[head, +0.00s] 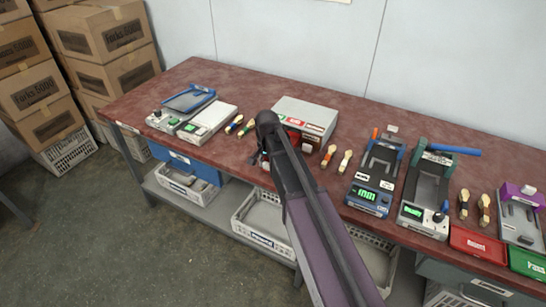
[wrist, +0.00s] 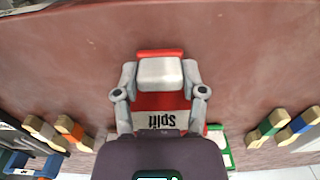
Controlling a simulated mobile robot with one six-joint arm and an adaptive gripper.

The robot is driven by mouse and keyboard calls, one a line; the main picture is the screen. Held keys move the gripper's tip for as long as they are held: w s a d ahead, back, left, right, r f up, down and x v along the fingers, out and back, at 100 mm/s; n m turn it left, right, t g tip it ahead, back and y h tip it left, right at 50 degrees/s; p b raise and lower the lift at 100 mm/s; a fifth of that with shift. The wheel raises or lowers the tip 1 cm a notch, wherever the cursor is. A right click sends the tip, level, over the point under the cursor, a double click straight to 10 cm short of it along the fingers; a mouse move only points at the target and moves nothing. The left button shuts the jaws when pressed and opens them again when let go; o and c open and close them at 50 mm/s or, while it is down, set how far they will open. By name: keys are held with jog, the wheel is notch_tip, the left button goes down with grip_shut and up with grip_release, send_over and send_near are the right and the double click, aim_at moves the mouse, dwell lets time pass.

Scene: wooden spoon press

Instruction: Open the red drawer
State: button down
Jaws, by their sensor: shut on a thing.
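The red drawer (wrist: 160,102) shows in the wrist view between my gripper's fingers, with an upside-down printed label and a pale block near its far red edge. My gripper (wrist: 160,75) is shut on the drawer, one finger on each side of the pale block. In the head view, a grey cabinet (head: 303,108) stands on the table and my arm covers part of its front. The gripper is mostly hidden there behind my arm. How far the drawer stands out is unclear.
Green, blue and orange-marked spoons lie on both sides on the reddish table (head: 180,85). A green part (wrist: 222,150) is close beside the drawer. Devices, a red bin (head: 478,245) and a green bin (head: 528,263) stand to the right. Crates sit below.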

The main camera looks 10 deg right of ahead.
jog(key=shift+a, duration=0.15)
jog(key=shift+c, duration=0.8)
grip_release()
jog(key=shift+s+r, duration=0.1)
jog(key=shift+r, duration=0.05)
